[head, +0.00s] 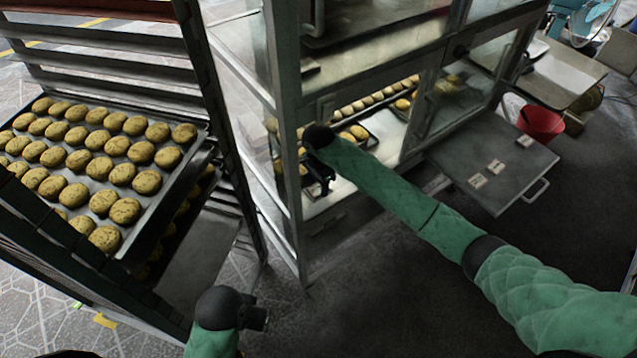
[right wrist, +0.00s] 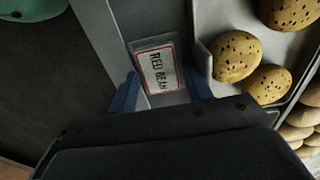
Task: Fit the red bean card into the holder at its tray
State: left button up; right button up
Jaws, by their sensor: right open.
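The red bean card (right wrist: 158,67), white with a red border and "RED BEAN" lettering, is on a grey strip beside the tray (right wrist: 206,62) of speckled buns. My right gripper (right wrist: 161,84) is open, with a blue finger on each side of the card; whether they touch it I cannot tell. In the head view my right gripper (head: 318,186) is at the front of the glass cabinet, and the card does not show there. I cannot make out a separate holder. The dark end of my left arm (head: 240,309) is at the bottom; its fingers are not clear.
A rack (head: 215,100) with a tray of buns (head: 90,165) stands at left. The glass cabinet (head: 290,130) fills the middle. The dark floor in front is clear.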

aim_at(319, 188)
jog(key=shift+r+p, duration=0.3)
jog(key=shift+r, duration=0.2)
notch_tip(319, 188, up, 6)
jog(key=shift+r+b, duration=0.1)
jog(key=shift+b, duration=1.05)
pick_arm(q)
jog(key=shift+w+d+f+t, duration=0.15)
jog(key=shift+w+d+f, duration=0.05)
jog(key=shift+d+f, duration=0.25)
jog(key=shift+w+d+f+t, duration=0.15)
jog(key=shift+d+f, duration=0.2)
jog(key=shift+f, duration=0.2)
pick_arm(e)
jog(key=shift+r, duration=0.45)
pick_arm(q)
jog(key=shift+a, duration=0.1)
